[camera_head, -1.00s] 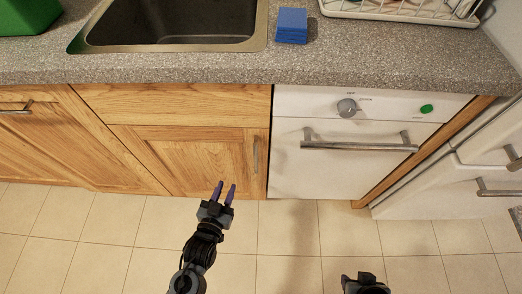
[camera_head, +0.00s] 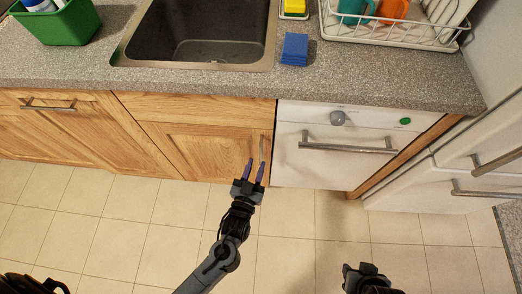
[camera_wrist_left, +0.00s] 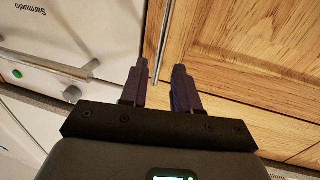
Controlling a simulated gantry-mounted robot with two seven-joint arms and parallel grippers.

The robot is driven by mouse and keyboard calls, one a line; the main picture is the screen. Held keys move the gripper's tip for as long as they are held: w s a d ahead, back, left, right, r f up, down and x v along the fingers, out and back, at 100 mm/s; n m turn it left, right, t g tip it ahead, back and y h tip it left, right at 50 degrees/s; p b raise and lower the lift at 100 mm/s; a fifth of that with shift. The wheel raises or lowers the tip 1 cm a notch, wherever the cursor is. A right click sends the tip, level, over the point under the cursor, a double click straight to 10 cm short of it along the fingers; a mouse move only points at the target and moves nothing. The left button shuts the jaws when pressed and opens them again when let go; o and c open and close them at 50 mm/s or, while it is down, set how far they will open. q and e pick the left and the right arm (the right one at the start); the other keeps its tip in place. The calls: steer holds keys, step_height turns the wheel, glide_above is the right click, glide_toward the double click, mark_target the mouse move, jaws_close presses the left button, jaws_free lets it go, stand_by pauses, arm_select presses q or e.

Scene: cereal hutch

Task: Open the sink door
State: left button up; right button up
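The sink door (camera_head: 205,150) is a light wooden cabinet door below the sink (camera_head: 205,35). It is closed. Its vertical metal handle (camera_head: 262,144) is near its right edge, and the handle also shows in the left wrist view (camera_wrist_left: 162,45). My left gripper (camera_head: 256,163) is open with purple fingers, at the lower end of the handle. In the left wrist view the handle lines up with the gap between the two fingertips (camera_wrist_left: 159,70); I cannot tell how deep it sits. My right gripper (camera_head: 366,277) is low in the head view, its fingers not clearly visible.
A white dishwasher (camera_head: 325,165) with a horizontal bar handle (camera_head: 347,147) stands right of the door. A white fridge (camera_head: 425,188) is farther right. The countertop (camera_head: 380,82) holds a blue sponge stack (camera_head: 294,48) and dish rack (camera_head: 395,40). The tiled floor (camera_head: 110,225) is clear.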

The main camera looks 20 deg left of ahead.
mark_target(261, 152)
arm_select(q)
steer(key=w, duration=0.2)
steer(key=w+b, duration=0.1)
steer(key=w, duration=0.1)
steer(key=w+b, duration=0.1)
steer(key=w, duration=0.1)
steer(key=shift+w+a, duration=0.3)
steer(key=shift+w, duration=0.05)
jaws_close()
